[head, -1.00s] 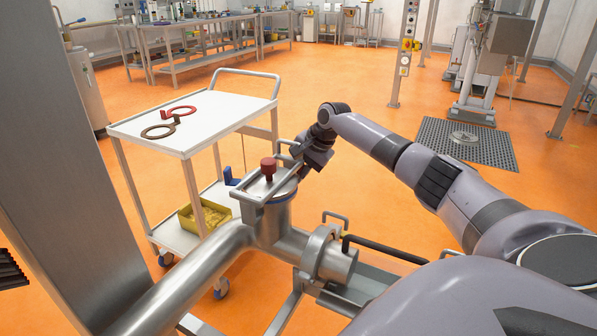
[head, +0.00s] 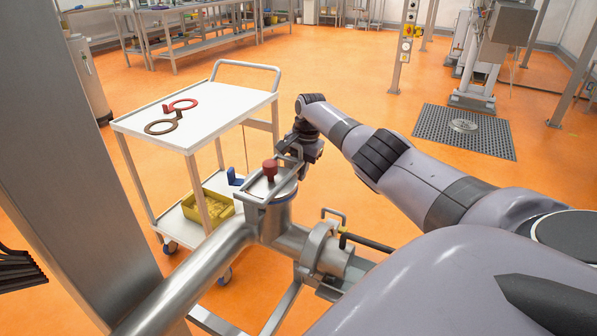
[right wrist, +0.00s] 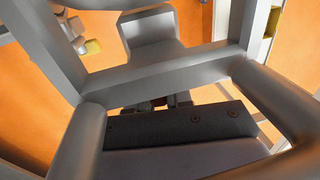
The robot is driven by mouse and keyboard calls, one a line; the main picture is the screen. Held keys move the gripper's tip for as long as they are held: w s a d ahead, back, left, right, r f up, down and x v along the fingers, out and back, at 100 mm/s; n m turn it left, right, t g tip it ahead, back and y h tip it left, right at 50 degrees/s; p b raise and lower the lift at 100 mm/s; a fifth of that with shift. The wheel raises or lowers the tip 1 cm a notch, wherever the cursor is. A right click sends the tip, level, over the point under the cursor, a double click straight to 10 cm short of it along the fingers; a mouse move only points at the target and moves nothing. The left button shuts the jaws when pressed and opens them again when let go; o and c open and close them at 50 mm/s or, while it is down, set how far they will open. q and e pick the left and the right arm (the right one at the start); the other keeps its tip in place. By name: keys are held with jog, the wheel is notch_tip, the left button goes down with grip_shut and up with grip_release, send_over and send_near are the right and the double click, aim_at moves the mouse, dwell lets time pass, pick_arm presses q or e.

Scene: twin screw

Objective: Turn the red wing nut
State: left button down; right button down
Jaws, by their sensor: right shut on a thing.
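The red wing nut (head: 269,168) stands upright on top of the grey metal pipe fitting (head: 276,215), inside a flat rectangular metal frame (head: 262,190). My right gripper (head: 292,158) is just behind and to the right of it in the head view, at the frame's far end. It is shut on metal there, seemingly the frame; its fingertips are partly hidden. In the right wrist view, grey metal bars (right wrist: 165,76) cross in front of a dark block with screws. The red nut does not show in that view. My left gripper is not in view.
A clamp (head: 322,250) sits on the pipe at front right.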

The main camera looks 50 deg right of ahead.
jog(key=shift+d+r+g+b, duration=0.1)
jog(key=shift+r+g+b, duration=0.05)
jog(key=shift+g+b, duration=0.2)
jog(key=c, duration=1.1)
grip_release()
jog(key=shift+r+p, duration=0.35)
jog(key=shift+r, duration=0.1)
jog(key=shift+s+d+r+p, duration=0.1)
jog(key=shift+s+r+p, duration=0.1)
jog(key=shift+r, duration=0.8)
jog(key=shift+s+a+r+p, duration=0.1)
jog(key=shift+r+p, duration=0.15)
jog(key=shift+r, duration=0.75)
jog(key=shift+s+d+r+p, duration=0.1)
jog(key=shift+r+p, duration=0.1)
jog(key=shift+r, duration=0.8)
